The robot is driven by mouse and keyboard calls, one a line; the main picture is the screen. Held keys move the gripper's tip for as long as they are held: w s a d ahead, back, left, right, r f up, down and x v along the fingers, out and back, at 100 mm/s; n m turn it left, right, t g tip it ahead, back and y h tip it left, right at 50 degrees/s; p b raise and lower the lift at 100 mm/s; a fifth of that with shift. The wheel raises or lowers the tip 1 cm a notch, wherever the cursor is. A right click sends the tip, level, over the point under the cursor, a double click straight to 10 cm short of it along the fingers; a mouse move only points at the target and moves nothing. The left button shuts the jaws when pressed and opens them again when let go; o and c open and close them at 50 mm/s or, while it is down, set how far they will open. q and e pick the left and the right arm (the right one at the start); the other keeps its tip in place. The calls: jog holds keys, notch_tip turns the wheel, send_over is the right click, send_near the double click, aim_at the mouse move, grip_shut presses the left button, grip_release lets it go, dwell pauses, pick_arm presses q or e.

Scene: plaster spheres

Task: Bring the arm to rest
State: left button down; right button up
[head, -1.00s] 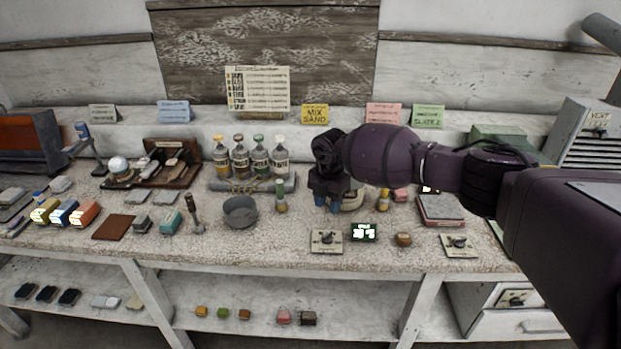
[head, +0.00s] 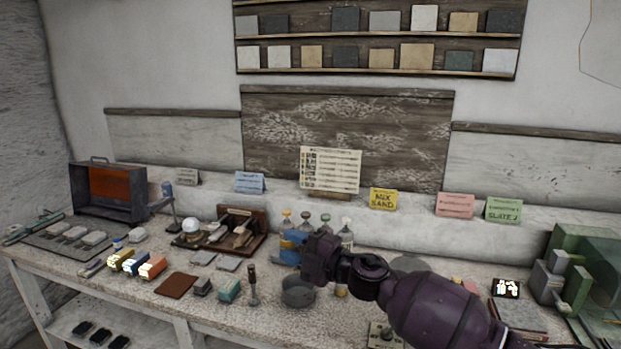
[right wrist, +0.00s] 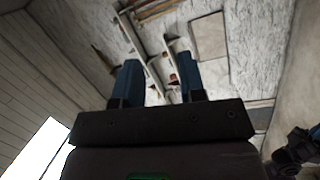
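My right arm comes in from the lower right in the head view. Its gripper (head: 291,248) is over the bench in front of the bottles (head: 325,222), partly hiding them. A grey bowl (head: 298,291) is just below it in the picture. In the right wrist view the two blue fingers (right wrist: 158,82) stand apart with nothing between them. That view looks past them at pale wall or ceiling surfaces and wooden strips.
The workbench (head: 90,262) is crowded with small blocks, a brown plate (head: 176,285) and a wooden rack (head: 245,228). Cards and a chart (head: 330,170) stand along the back. A green machine (head: 585,270) is at the right. Sample shelves (head: 380,40) hang above.

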jog(key=s+d+f+m+t+h, duration=0.4)
jog(key=s+d+f+m+h, duration=0.2)
jog(key=d+f+m, duration=0.35)
jog(key=s+d+f+m+t+h, duration=0.3)
jog(key=s+d+f+m+h, duration=0.35)
jog(key=d+m, duration=0.5)
jog(key=s+d+f+m+g+h, duration=0.2)
jog(key=s+d+f, duration=0.3)
jog(key=s+f, duration=0.3)
jog(key=s+d+f+m+g+h, duration=0.2)
jog(key=s+d+f, duration=0.3)
jog(key=s, duration=0.8)
notch_tip(320, 180, down, 3)
jog(key=shift+d+f+m+h, duration=0.2)
jog(key=shift+m+h, duration=0.15)
jog(key=shift+m, duration=0.45)
jog(key=shift+a, duration=0.1)
dwell(2.7)
